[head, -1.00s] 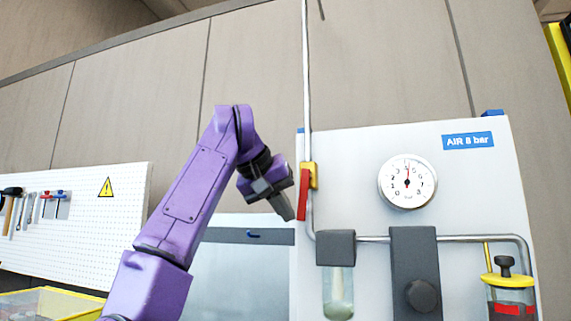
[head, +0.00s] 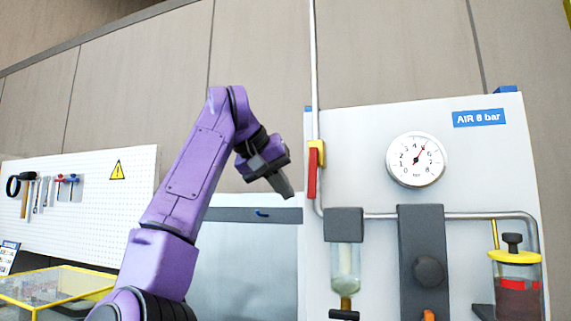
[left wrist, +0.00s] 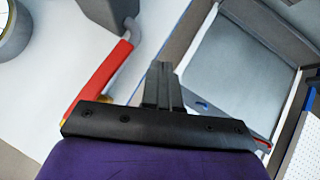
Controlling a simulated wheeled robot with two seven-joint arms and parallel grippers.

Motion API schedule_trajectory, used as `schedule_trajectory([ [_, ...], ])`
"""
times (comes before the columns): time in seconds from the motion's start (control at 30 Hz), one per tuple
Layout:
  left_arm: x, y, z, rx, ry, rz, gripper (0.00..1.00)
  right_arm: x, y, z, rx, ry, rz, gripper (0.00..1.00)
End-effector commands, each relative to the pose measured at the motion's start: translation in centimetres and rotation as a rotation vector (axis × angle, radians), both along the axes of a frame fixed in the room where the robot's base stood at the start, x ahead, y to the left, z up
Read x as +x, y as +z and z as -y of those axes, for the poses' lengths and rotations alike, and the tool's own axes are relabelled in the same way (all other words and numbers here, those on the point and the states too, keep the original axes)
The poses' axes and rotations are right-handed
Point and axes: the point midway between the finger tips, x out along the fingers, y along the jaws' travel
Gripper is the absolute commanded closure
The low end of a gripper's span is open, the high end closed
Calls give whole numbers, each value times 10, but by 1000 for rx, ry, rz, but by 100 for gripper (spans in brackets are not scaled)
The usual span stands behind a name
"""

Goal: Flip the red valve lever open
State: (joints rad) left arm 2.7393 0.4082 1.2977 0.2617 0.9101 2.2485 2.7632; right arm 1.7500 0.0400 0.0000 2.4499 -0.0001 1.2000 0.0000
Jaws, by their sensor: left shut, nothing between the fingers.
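The red valve lever (head: 312,173) hangs down along the vertical pipe, below its yellow valve body (head: 317,150), at the left edge of the white panel. In the left wrist view the red lever (left wrist: 98,80) lies to the left of my fingers, with a gap between. My left gripper (head: 287,192) is shut and empty, just left of the lever's lower end in the head view. Its closed fingers also show in the left wrist view (left wrist: 160,75). My right gripper is not in view.
The panel carries a round gauge (head: 415,160), an "AIR 8 bar" sign (head: 479,118), a clear filter bowl (head: 345,262), a dark regulator block (head: 420,235) and a yellow-topped jar (head: 516,275). A white pegboard with tools (head: 95,225) and a yellow-edged case (head: 60,290) are at left.

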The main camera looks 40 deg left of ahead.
Motion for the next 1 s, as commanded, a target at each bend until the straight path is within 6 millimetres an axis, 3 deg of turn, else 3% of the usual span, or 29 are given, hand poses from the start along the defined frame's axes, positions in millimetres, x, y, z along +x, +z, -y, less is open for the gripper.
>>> schedule_trajectory([
  [0.07,-6,4,-17,-4,2,2,100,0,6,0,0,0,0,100],
  [0.13,-25,0,-20,-1,1,5,100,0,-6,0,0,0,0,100],
  [0.3,-65,3,-34,0,3,3,100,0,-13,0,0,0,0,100],
  [0.5,-95,5,-44,0,6,1,100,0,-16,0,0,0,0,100],
  [1.0,-101,6,-45,0,1,0,100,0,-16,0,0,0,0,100],
])
